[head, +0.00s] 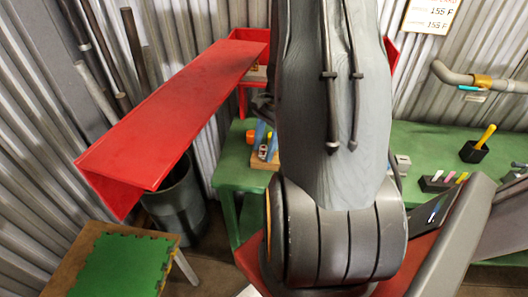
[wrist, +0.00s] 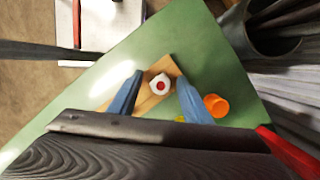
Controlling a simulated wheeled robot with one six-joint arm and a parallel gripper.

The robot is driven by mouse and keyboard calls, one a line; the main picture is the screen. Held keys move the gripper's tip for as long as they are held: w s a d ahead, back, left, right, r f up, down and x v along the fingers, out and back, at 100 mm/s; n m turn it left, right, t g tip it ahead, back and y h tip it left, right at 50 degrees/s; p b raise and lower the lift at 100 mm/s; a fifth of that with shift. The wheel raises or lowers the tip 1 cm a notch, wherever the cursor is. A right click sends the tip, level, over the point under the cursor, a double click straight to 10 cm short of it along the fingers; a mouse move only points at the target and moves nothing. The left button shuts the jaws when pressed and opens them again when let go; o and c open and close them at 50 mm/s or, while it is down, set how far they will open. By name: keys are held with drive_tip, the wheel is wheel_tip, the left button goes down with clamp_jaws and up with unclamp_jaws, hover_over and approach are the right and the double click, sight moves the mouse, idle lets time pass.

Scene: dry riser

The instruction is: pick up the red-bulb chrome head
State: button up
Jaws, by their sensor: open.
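The red-bulb chrome head (wrist: 160,85) shows in the wrist view as a pale, rounded piece with a red centre. It sits on a small wooden board (wrist: 172,67) on the green table. My gripper (wrist: 159,77) is open, with one blue finger on each side of the head in that view. A gap shows between each finger and the head; the height of the fingers above it is hard to judge. In the head view, my gripper (head: 267,146) is partly hidden by my arm, and the head (head: 262,152) is small beside the blue fingers.
An orange cup-like piece (wrist: 216,105) stands just right of the right finger. A yellow-green piece (wrist: 180,118) is partly hidden. A red sloping chute (head: 170,110) lies to the left, above a dark bin (head: 178,200). The green table (head: 425,150) continues right with small items.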

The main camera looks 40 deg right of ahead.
drive_tip(key=shift+f, duration=0.15)
clamp_jaws()
idle(0.4)
